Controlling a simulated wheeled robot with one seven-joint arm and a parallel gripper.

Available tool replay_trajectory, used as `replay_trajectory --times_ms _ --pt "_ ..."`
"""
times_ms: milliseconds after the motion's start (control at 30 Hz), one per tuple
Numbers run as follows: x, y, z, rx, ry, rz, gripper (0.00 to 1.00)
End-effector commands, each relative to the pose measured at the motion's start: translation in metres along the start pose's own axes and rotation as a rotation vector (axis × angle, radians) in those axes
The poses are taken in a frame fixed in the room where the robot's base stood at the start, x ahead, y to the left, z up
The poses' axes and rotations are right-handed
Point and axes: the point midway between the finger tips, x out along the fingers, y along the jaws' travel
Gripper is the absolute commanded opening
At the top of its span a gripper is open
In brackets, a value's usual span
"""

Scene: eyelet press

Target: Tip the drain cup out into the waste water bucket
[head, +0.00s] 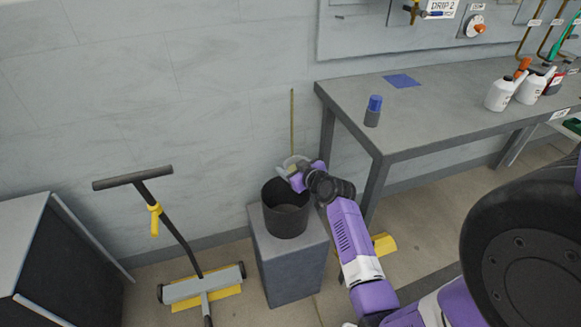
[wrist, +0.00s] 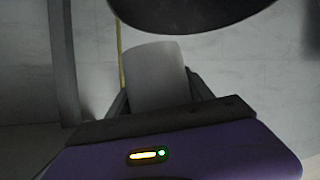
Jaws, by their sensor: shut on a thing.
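The dark waste water bucket (head: 285,222) stands upright on a grey block (head: 283,262) against the wall, its mouth open upward. My gripper (head: 293,171) is at the bucket's back right rim, a little above it. In the wrist view my gripper (wrist: 158,98) is shut on a pale grey cup (wrist: 156,72), which I take for the drain cup. In the head view the cup is small and partly hidden by my gripper. Its contents and exact tilt do not show. A dark rounded shape (wrist: 190,12), probably the bucket, fills the top of the wrist view.
A grey workbench (head: 440,105) stands to the right with a blue-capped jar (head: 373,112) near its corner and white bottles (head: 500,95) farther right. A T-handled floor tool (head: 203,286) stands left of the block. A thin yellow pole (head: 292,122) rises behind the bucket.

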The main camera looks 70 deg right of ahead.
Motion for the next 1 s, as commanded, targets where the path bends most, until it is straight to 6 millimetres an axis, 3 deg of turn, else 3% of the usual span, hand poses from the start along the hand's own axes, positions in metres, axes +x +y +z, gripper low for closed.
replay_trajectory --times_ms 500,667,1000 --pt "0.008 0.000 0.020 -0.170 0.001 0.070 0.26" --pt "0.009 0.001 0.021 -0.345 0.001 0.140 0.26" --pt "0.003 0.003 0.005 -0.655 0.002 0.268 0.26"
